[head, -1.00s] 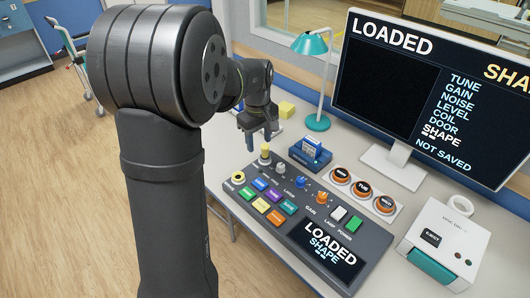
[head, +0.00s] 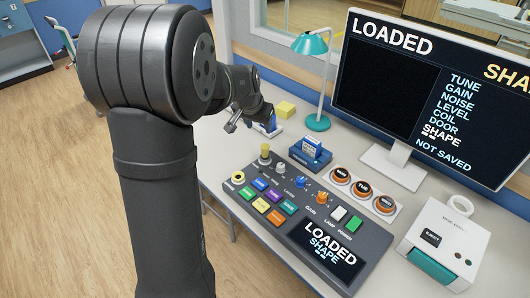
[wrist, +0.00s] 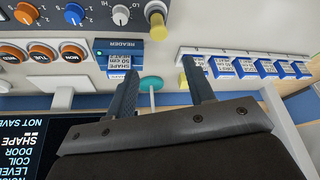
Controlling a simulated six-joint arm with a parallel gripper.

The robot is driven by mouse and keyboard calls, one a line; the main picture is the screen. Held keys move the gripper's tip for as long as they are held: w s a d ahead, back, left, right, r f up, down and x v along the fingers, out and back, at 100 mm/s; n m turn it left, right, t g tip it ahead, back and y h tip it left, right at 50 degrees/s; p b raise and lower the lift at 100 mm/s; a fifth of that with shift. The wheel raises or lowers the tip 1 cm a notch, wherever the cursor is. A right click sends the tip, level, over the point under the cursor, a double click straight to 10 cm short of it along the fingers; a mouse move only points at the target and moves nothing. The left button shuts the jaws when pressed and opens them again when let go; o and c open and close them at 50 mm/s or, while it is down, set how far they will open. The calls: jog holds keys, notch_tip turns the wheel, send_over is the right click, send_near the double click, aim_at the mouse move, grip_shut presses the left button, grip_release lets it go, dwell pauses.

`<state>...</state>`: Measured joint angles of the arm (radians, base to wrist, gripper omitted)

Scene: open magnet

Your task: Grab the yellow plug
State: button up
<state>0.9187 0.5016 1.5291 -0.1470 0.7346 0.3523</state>
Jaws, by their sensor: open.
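The yellow plug (head: 265,153) stands upright at the back left corner of the dark control console (head: 243,196). In the wrist view the plug (wrist: 156,20) shows at the top edge, beyond my fingertips and apart from them. My gripper (wrist: 158,68) is open, with nothing between its two dark fingers. In the head view my gripper (head: 266,127) is above and behind the plug, small and partly hidden by my wrist.
A blue reader (head: 310,152) with a cartridge stands right of the plug. A white rack (wrist: 230,57) of blue cartridges lies near my right finger in the wrist view. A teal lamp (head: 318,122), a yellow block (head: 285,109) and a monitor (head: 430,95) stand behind.

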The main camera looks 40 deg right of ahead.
send_near(265, 146)
jog(key=x, duration=0.5)
jog(key=shift+w+d, duration=0.2)
jog(key=shift+w, duration=0.05)
jog(key=shift+x, duration=2.65)
jog(key=shift+s+a, duration=0.15)
jog(key=shift+c, duration=0.4)
jog(key=c, duration=0.9)
jog(key=shift+o, duration=0.2)
